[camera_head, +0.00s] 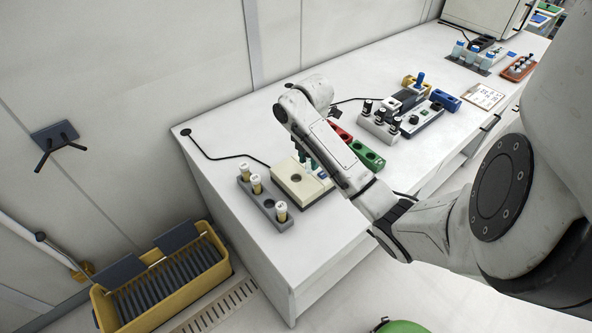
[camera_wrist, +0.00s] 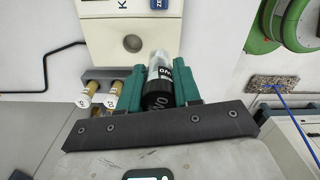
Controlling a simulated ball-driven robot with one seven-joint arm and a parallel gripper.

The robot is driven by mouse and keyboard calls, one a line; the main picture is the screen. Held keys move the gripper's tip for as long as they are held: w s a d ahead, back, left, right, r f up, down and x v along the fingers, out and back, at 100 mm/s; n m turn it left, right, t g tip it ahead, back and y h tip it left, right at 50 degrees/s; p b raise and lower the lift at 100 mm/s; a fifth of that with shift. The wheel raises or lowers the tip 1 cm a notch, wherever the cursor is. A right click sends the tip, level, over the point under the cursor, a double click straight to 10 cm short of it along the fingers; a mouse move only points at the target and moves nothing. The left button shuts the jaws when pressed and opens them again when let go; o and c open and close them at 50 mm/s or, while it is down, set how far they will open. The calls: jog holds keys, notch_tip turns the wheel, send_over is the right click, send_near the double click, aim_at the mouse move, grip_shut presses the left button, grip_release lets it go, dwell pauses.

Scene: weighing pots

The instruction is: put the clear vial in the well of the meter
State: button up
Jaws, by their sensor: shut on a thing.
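The clear vial (camera_wrist: 160,64) has a black cap (camera_wrist: 157,97) with white lettering. My gripper (camera_wrist: 158,80) is shut on it, with a green finger on each side. In the head view my gripper (camera_head: 309,163) is over the back right part of the cream meter (camera_head: 313,191), and I cannot make out the vial there. The meter's round dark well (camera_head: 295,178) is uncovered and looks empty. The well also shows in the wrist view (camera_wrist: 133,43), beyond and a little left of the vial. The vial is apart from the well.
A grey rack (camera_head: 270,212) with several white-capped amber vials stands close left of the meter. A green block (camera_head: 367,155) and another rack (camera_head: 380,127) with black-capped vials lie to the right. A cable (camera_head: 218,157) runs behind the meter. The table front is clear.

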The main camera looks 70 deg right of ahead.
jog(key=w+f+b, duration=0.1)
jog(key=f+b, duration=0.1)
jog(key=w+d+f+b, duration=0.1)
jog(key=w+f+b, duration=0.1)
jog(key=b, duration=0.1)
jog(key=w+f+b, duration=0.1)
jog(key=f+b, duration=0.1)
jog(key=b, duration=0.1)
jog(key=shift+w+d+f, duration=0.2)
jog(key=shift+w+d, duration=0.15)
jog(key=shift+d, duration=0.05)
jog(key=shift+f+b, duration=0.55)
jog(key=shift+f, duration=0.75)
jog(key=shift+f, duration=0.15)
jog(key=o, duration=1)
jog(key=shift+o, duration=0.2)
